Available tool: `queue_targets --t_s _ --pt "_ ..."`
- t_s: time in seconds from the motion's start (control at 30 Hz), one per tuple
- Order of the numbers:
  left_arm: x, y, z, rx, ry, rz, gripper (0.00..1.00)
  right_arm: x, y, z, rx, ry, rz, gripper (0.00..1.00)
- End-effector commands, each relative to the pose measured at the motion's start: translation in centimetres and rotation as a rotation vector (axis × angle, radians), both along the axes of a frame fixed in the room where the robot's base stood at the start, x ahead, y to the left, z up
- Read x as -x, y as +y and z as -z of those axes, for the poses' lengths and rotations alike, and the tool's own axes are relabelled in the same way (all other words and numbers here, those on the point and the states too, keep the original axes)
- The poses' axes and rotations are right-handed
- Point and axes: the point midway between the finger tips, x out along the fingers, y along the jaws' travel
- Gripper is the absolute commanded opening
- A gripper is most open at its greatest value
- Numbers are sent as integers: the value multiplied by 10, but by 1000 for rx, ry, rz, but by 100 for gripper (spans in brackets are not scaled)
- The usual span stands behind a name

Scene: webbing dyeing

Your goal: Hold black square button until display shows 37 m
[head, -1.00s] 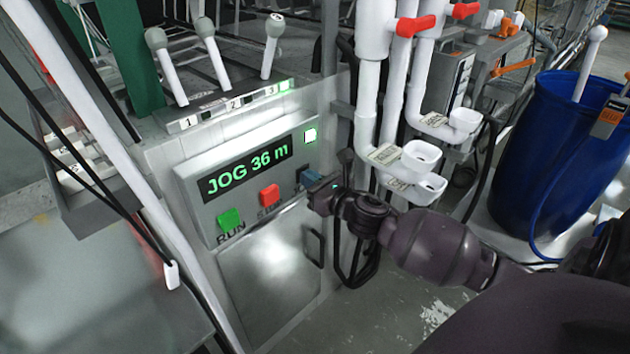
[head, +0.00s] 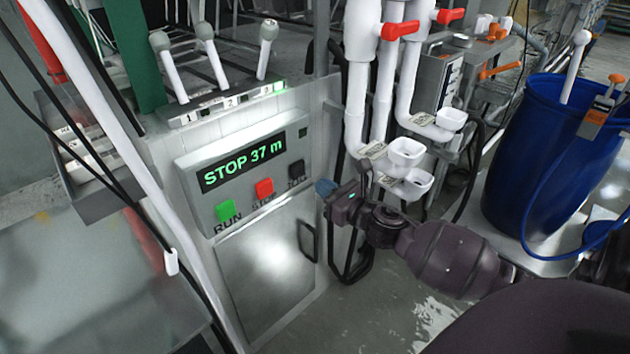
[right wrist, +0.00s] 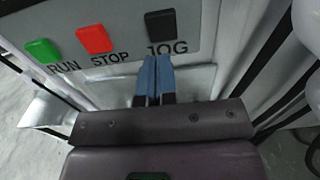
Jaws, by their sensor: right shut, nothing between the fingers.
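The black square button (head: 296,169), labelled JOG, is at the right end of the button row on the control box; it also shows in the right wrist view (right wrist: 160,24). The display (head: 244,161) reads "STOP 37 m" in green. My right gripper (head: 324,187) is shut and empty, to the right of the black button and apart from it in the head view. In the right wrist view its blue fingertips (right wrist: 155,62) are together, just below the JOG label. My left gripper is not in view.
The green RUN button (head: 225,212) and red STOP button (head: 264,188) are left of the black one. White pipes with cups (head: 407,151) and red valve handles (head: 400,27) stand close right of the box. A blue barrel (head: 550,150) is farther right.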

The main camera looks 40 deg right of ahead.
Motion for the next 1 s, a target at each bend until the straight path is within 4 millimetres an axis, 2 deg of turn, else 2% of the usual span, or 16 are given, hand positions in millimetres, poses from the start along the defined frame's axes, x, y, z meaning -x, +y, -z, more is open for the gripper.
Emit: queue_targets --t_s 0.2,0.4,0.6,1.0 --pt "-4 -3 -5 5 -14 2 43 36 -3 0 -2 1 0 0" --pt "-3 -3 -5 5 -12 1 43 58 -4 1 -3 2 0 0" --pt "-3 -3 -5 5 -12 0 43 65 -5 1 -2 1 -1 0" --pt "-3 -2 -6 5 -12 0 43 65 -5 1 -2 2 -1 0"
